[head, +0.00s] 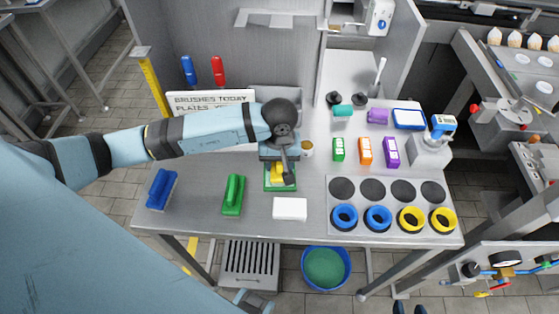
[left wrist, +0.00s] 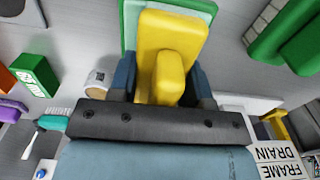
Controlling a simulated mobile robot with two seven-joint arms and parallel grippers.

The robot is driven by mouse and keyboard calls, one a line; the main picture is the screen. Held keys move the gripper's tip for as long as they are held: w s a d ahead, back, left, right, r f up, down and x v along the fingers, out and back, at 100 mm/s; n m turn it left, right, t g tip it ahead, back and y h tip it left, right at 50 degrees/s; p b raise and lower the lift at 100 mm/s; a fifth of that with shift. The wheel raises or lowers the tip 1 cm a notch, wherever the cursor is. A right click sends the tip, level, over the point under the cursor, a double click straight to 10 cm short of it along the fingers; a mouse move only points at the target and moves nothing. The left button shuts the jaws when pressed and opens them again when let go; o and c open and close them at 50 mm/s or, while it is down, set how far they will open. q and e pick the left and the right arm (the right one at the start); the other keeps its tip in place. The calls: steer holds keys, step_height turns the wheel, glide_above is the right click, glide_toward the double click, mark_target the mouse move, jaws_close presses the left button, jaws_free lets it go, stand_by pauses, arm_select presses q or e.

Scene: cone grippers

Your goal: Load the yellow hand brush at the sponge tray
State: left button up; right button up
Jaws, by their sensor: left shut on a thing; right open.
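The yellow hand brush (left wrist: 165,50) is between the fingers of my left gripper (left wrist: 165,85), which is shut on it. In the head view the yellow brush (head: 277,173) is partly hidden by my left gripper (head: 279,163). Beneath it is a green-edged, tray-like piece (head: 281,189), which also shows behind the brush in the left wrist view (left wrist: 130,15). I cannot tell whether the brush touches it. My right gripper (head: 410,308) shows only as dark fingertips at the bottom edge, apart and empty.
A green brush (head: 233,195) and a blue brush (head: 161,189) lie to the left. A white block (head: 290,208) is just in front. A small cup (head: 307,149) stands close on the right. Blue and yellow rings (head: 378,218) fill the right front of the table (head: 190,221).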

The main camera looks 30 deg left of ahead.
arm_select(q)
steer(key=shift+r+p, duration=1.35)
steer(key=shift+r, duration=2.1)
